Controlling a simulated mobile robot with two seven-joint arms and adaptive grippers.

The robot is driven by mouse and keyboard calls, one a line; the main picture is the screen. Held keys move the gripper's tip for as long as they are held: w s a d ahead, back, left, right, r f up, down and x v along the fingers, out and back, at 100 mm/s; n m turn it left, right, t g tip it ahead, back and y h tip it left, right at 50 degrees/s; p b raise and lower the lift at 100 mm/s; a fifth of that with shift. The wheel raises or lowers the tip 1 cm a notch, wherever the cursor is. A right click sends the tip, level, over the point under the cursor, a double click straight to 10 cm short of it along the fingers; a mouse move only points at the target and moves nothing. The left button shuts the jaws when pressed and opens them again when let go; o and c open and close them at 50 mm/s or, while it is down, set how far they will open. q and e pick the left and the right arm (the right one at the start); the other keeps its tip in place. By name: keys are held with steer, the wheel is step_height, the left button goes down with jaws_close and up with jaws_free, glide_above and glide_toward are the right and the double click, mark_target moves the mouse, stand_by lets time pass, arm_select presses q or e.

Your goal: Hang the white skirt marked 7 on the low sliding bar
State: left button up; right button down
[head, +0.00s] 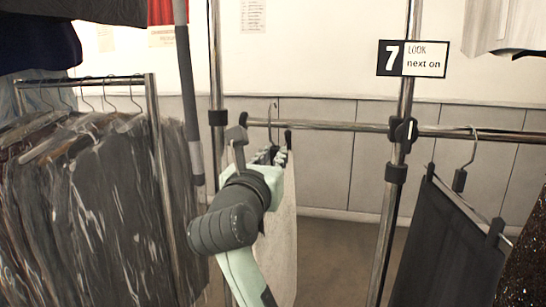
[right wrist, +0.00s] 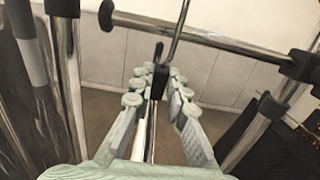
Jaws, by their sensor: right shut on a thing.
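The white skirt (head: 284,240) hangs from a clip hanger, partly hidden behind my right arm. No number on it is readable. My right gripper (head: 272,157) is shut on the hanger, just below its hook (head: 272,112). In the right wrist view the gripper's fingers (right wrist: 155,88) close around the black hanger neck (right wrist: 158,80). The low sliding bar (head: 330,126) runs across at hook height; the hook crosses it near its left end. The hook's tip is cut off in the wrist view (right wrist: 183,12); I cannot tell whether it is over the bar. My left gripper is out of view.
A sign reading "7 LOOK next on" (head: 412,58) is on the upright post (head: 396,160). A dark skirt (head: 440,240) hangs from the bar right of the post. A rack of dark garments (head: 110,200) stands at left. The bar between gripper and post is clear.

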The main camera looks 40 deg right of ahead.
steer(key=shift+x, duration=2.45)
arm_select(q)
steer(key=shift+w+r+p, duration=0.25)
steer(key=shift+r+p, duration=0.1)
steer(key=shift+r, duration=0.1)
arm_select(e)
steer(key=shift+x, duration=1.3)
steer(key=shift+f, duration=0.15)
steer(key=shift+d+f, duration=0.1)
steer(key=shift+f+b, duration=1.25)
steer(key=shift+f, duration=0.4)
steer(key=c, duration=1.7)
jaws_free()
steer(key=shift+r, duration=0.1)
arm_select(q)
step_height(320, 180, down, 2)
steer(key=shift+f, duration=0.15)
arm_select(e)
steer(key=shift+o, duration=1.4)
